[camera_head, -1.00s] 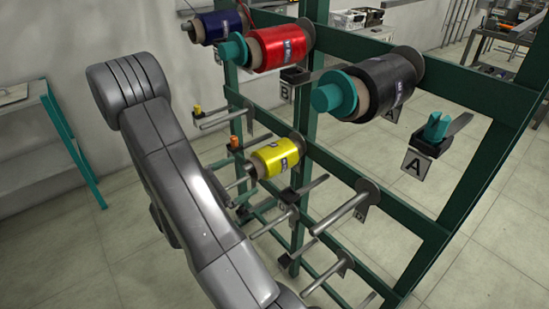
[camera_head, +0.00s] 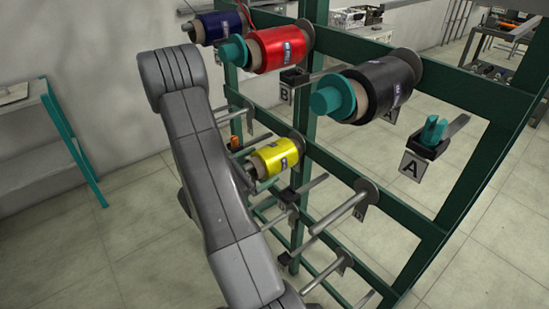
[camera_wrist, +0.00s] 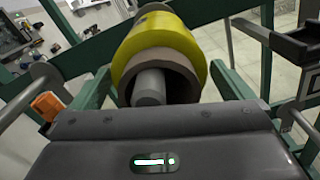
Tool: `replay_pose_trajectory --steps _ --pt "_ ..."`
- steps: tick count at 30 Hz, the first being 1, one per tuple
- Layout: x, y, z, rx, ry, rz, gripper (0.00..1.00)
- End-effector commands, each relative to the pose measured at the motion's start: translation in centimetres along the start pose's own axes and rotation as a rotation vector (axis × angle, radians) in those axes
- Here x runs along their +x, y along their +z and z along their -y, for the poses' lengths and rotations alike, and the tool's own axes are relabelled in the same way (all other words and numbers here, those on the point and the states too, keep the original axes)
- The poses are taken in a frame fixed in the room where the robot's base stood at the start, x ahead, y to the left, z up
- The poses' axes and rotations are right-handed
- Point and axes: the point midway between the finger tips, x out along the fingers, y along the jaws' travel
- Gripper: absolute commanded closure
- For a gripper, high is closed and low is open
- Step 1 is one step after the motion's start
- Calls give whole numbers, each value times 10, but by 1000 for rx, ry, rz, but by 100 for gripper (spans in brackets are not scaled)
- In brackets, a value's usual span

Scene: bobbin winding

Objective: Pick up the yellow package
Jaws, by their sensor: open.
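The yellow package (camera_head: 275,157) is a yellow spool with a brown core, on a grey peg of the green rack, middle level. In the wrist view the yellow package (camera_wrist: 165,37) is straight ahead, end-on, with the peg's end showing inside its core. My gripper (camera_wrist: 163,75) is open, with green finger-like parts on both sides of the package's near end. Whether they touch it I cannot tell. In the head view my arm hides the gripper.
The green rack (camera_head: 400,206) also carries a red package (camera_head: 279,47), a black package (camera_head: 380,88) and a dark blue package (camera_head: 217,27) above. Empty pegs (camera_head: 340,209) stick out to the right and below. An orange-tipped part (camera_wrist: 47,104) is close at left.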

Motion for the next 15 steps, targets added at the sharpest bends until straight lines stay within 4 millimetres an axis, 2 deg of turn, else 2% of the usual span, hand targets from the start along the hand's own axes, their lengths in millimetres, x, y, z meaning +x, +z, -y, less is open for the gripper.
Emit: replay_pose_trajectory --steps 4,11,15 --pt "0 0 0 0 0 0 2" --pt "0 0 0 0 0 0 47" --pt "0 0 0 1 0 1 47"
